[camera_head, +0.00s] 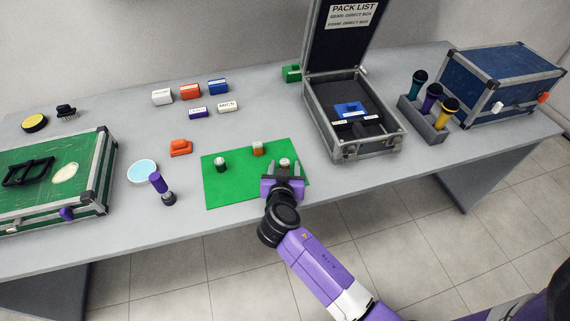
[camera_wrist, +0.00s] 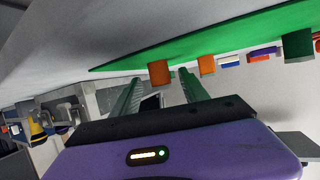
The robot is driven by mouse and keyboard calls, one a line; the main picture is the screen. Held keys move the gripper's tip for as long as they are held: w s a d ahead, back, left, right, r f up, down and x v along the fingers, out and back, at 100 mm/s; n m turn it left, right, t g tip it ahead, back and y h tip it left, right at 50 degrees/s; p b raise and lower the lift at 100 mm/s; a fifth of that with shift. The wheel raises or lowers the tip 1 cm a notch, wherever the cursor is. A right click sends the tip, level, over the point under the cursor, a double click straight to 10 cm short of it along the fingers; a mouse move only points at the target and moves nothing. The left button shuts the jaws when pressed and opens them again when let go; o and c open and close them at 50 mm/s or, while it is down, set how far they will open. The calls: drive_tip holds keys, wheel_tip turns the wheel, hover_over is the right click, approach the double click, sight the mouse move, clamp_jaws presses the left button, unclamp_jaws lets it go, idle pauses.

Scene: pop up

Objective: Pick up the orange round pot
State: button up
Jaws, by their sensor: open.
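A small round pot with a pale top (camera_head: 285,162) stands on the green mat (camera_head: 235,190), right at my gripper (camera_head: 283,172). In the wrist view, which shows the scene upside down, this pot appears as an orange cylinder (camera_wrist: 159,73) lined up between the tips of my open gripper (camera_wrist: 160,84). The fingers do not appear to touch it. A second orange pot (camera_head: 258,149), squarer, stands farther back on the mat and also shows in the wrist view (camera_wrist: 207,66). A dark green pot (camera_head: 221,165) stands at the mat's left.
An open case (camera_head: 340,150) with a pack list lid stands right of the mat. Several coloured blocks (camera_head: 190,91) lie behind. A purple-handled stamp (camera_head: 158,184), blue disc (camera_head: 142,171) and green case (camera_head: 45,205) are left. A microphone rack (camera_head: 424,120) is right.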

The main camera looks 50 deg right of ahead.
drive_tip(key=shift+x, duration=1)
clamp_jaws()
